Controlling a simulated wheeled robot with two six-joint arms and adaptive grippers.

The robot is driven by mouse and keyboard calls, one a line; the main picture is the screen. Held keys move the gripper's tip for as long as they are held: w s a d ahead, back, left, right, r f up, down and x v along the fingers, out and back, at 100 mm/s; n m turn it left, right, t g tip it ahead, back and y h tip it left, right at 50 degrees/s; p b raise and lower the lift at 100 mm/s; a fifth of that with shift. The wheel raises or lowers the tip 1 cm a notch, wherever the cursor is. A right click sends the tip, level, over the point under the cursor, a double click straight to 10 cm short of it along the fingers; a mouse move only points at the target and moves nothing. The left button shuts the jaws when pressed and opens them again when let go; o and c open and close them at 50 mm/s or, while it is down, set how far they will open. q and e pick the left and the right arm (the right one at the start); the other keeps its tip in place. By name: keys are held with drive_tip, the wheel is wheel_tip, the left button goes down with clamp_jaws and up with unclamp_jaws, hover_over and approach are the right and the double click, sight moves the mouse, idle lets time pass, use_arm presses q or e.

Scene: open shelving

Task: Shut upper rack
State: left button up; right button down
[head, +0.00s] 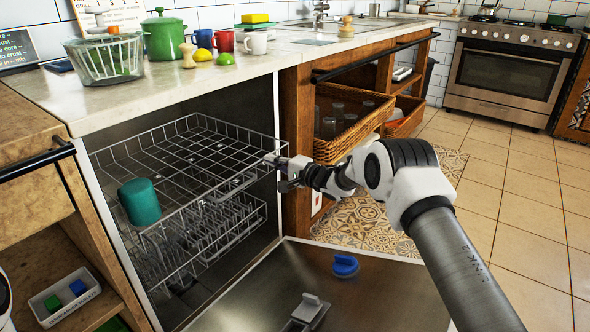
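The upper rack (208,150) is a wire basket in the open dishwasher under the counter. It appears slid partly out over the lowered door (390,290). A teal cup (140,201) stands in it at the left. My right gripper (277,172) is at the rack's right front corner, close to or touching the wire rim. Its fingers are small and dark here, so I cannot tell whether they are open or shut on the wire. My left gripper is out of view.
A lower rack (215,226) with tines sits beneath. A blue object (345,265) and a grey piece (307,308) lie on the door. Wicker baskets (352,125) stick out at the right. The tiled floor (525,215) is clear.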

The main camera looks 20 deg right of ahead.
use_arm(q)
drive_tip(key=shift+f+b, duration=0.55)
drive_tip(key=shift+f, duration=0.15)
use_arm(e)
drive_tip(key=x, duration=0.7)
drive_tip(key=shift+w, duration=0.1)
